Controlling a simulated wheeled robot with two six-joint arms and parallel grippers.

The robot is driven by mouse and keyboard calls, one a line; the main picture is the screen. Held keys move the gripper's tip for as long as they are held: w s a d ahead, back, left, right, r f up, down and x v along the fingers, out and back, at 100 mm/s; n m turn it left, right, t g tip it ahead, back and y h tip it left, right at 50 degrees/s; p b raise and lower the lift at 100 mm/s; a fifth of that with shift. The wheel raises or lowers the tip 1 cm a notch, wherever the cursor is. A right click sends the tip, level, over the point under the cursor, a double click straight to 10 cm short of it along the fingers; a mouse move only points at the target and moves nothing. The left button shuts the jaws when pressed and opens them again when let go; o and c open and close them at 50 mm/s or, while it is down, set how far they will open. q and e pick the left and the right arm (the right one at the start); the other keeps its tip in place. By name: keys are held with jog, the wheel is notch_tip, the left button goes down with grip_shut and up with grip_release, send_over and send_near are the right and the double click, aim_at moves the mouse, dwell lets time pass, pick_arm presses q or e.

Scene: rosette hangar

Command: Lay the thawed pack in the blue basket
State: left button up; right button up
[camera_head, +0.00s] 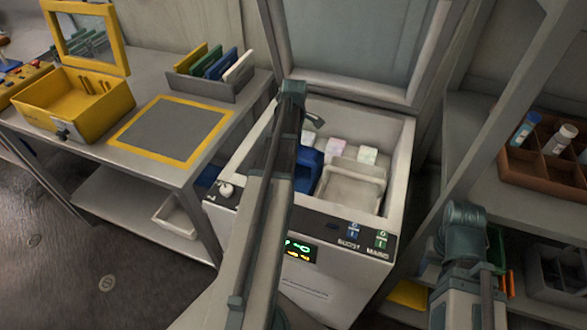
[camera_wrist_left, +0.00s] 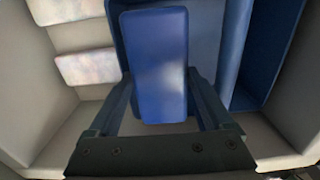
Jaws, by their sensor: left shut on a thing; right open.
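In the left wrist view a flat blue pack (camera_wrist_left: 160,62) is between the two fingers of my left gripper (camera_wrist_left: 158,108), which is shut on it. The pack covers part of the blue basket (camera_wrist_left: 238,48); whether it touches the basket I cannot tell. In the head view the blue basket (camera_head: 309,160) is inside the open white chest, left of a pale tray. My left arm hides part of the basket and my left gripper there. My right gripper (camera_head: 463,226) is open at the lower right, outside the chest; its fingers are hard to make out.
The chest also holds a pale tray (camera_head: 350,188) and whitish packs (camera_head: 368,154). Its lid (camera_head: 350,45) stands open behind. A table with a yellow bin (camera_head: 75,112) and yellow-edged mat (camera_head: 170,128) is left. Shelves with a brown divided box (camera_head: 520,170) are right.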

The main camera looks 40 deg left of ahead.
pick_arm(q)
jog(key=shift+f+b, duration=2.4)
jog(key=shift+f, duration=0.6)
jog(key=shift+f+b, duration=0.65)
jog(key=shift+f, duration=0.05)
jog(key=o, duration=1.5)
jog(key=shift+r, duration=0.1)
notch_tip(320, 180, up, 13)
jog(key=p, duration=1.3)
jog(key=shift+r, duration=0.15)
